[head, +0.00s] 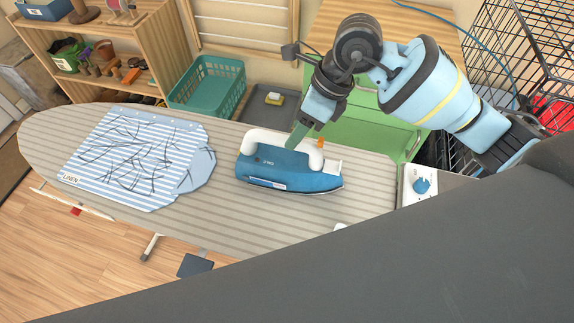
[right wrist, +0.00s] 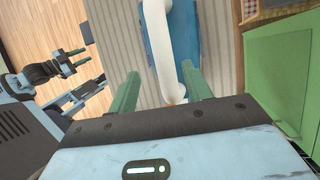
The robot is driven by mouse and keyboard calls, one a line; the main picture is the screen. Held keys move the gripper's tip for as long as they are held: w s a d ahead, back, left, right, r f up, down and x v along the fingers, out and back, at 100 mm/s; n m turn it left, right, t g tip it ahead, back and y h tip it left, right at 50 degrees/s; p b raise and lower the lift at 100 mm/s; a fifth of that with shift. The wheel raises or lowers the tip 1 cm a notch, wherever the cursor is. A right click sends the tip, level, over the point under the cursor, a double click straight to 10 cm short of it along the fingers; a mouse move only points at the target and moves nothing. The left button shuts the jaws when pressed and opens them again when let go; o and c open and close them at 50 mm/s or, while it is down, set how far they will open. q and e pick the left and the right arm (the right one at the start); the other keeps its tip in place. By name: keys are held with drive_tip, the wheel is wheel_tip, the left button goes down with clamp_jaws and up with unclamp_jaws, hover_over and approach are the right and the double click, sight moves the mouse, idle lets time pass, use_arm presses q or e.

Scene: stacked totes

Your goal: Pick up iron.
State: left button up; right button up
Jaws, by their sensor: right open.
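The blue iron (head: 288,170) with a white handle (head: 265,137) lies on the striped ironing board (head: 225,215), right of a folded striped cloth. My right gripper (head: 297,137) is over the iron, pointing down at the handle. In the right wrist view, the white handle (right wrist: 168,60) runs between the two spread green fingers of the right gripper (right wrist: 161,83), with gaps visible at both sides. The iron's blue body (right wrist: 184,40) is partly hidden behind the handle. My left gripper (right wrist: 76,62) shows small at the left of the right wrist view; its opening is unclear.
The striped cloth (head: 130,155) covers the board's left part. A green cabinet (head: 375,125) and a wire crate (head: 520,50) are at the right.

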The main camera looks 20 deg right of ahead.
hover_over(294, 159)
drive_tip(key=a, duration=0.1)
drive_tip(key=f, duration=0.4)
drive_tip(key=shift+w+f, duration=0.3)
drive_tip(key=shift+f, duration=0.05)
clamp_jaws()
idle(0.9)
drive_tip(key=shift+r, duration=0.2)
